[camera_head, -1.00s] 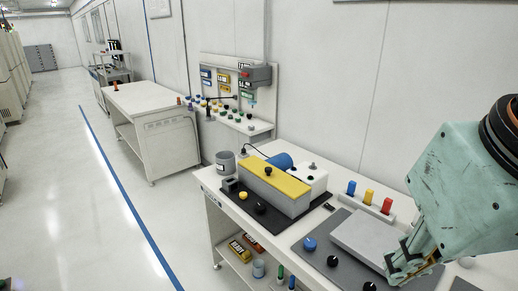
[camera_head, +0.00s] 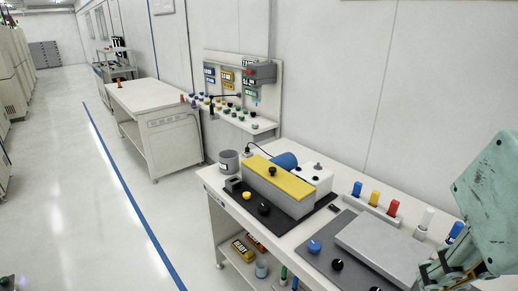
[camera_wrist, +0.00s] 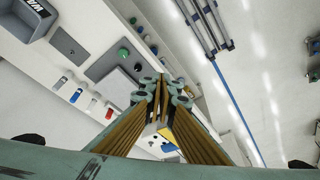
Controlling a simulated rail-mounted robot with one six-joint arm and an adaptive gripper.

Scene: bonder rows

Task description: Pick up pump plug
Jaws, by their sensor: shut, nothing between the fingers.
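My gripper (camera_head: 447,275) is at the lower right of the head view, over the right part of the workbench (camera_head: 215,190). Its fingers are together and hold nothing; in the wrist view they meet near the middle (camera_wrist: 161,88). A blue pump motor (camera_head: 284,160) lies behind the yellow-topped grey unit (camera_head: 290,186) on the bench, well left of my gripper. A black cable (camera_head: 262,151) loops up near the motor. I cannot tell for sure which piece is the pump plug; a small dark block (camera_head: 233,184) sits at the cable's left side.
Blue, yellow, red and white capped pieces (camera_head: 375,198) stand in a row behind a flat grey plate (camera_head: 378,243). A grey cup (camera_head: 228,161) stands at the bench's left end. A lower shelf holds several items. The floor aisle (camera_head: 75,200) at left is clear.

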